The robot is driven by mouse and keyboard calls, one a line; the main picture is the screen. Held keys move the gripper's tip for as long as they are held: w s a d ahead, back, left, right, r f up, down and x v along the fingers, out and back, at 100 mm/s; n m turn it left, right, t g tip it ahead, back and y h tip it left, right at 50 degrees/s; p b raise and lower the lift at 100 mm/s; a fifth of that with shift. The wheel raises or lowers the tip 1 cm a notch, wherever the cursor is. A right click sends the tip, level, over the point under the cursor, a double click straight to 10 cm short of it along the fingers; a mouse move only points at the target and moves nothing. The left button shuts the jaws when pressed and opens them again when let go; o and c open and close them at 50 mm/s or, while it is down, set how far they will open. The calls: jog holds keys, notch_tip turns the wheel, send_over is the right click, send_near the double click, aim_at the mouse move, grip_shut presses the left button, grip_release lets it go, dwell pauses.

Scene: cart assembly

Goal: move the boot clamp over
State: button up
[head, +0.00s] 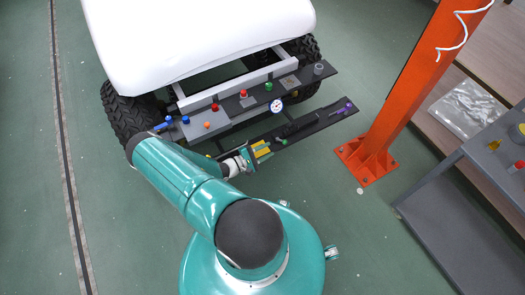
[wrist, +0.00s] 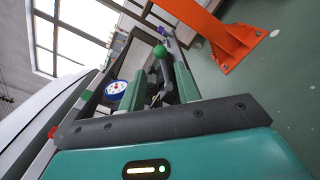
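A dark clamp-like piece with a green ball on its lever (wrist: 160,52) shows in the wrist view, beyond and between the fingers of my gripper (wrist: 160,100). I take it for the boot clamp, but its name cannot be read from the picture. My green finger pads stand apart, and I see no firm contact with the piece. In the head view my gripper (head: 262,151) is at the near left end of a dark bar (head: 325,120). A dark handle-like piece (head: 299,126) lies along that bar, and a purple knob (head: 348,104) is at its far end.
The cart has a white cover (head: 195,35), black wheels (head: 130,112) and a grey panel (head: 228,107) with several coloured knobs. An orange post (head: 405,95) stands right. A grey shelf (head: 465,190) is farther right.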

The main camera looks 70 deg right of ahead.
jog(key=x, duration=0.7)
jog(key=shift+s+f, duration=0.1)
jog(key=shift+s, duration=0.05)
jog(key=c, duration=0.6)
